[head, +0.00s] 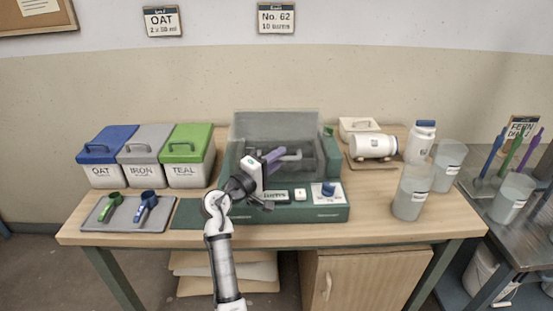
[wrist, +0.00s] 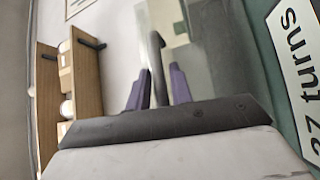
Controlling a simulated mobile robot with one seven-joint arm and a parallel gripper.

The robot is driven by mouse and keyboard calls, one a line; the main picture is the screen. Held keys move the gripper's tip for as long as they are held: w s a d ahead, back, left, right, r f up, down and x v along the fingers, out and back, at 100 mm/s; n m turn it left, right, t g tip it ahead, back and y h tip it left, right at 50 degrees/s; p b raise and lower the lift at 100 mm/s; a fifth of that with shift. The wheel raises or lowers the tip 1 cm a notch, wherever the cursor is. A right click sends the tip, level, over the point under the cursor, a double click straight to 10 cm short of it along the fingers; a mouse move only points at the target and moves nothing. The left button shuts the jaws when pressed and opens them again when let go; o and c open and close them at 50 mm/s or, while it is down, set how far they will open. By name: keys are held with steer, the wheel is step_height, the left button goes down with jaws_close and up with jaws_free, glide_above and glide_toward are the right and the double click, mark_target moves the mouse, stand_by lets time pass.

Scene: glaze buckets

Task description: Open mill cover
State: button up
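The mill (head: 318,213) is a dark green machine in the middle of the table, with a control strip along its front. Its see-through cover (head: 262,125) shows as a pale, clear panel over the dark mill bed; I cannot tell its exact angle. A grey handle bar (head: 294,156) crosses in front of the cover. My gripper (head: 274,157) is at the bar's left part, its purple fingers partly overlapping it. In the wrist view the fingers (wrist: 157,88) stand apart, and the grey bar (wrist: 155,50) runs down to the gap between them. Firm contact is not visible.
Lidded bins, blue (head: 98,176), grey (head: 140,176) and green (head: 187,176), stand left, behind a tray (head: 100,222) with two scoops. A white jar (head: 373,146) lies on a stand at right, near an upright jar (head: 421,142) and clear buckets (head: 411,195).

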jaws_close()
steer(key=shift+r, duration=0.1)
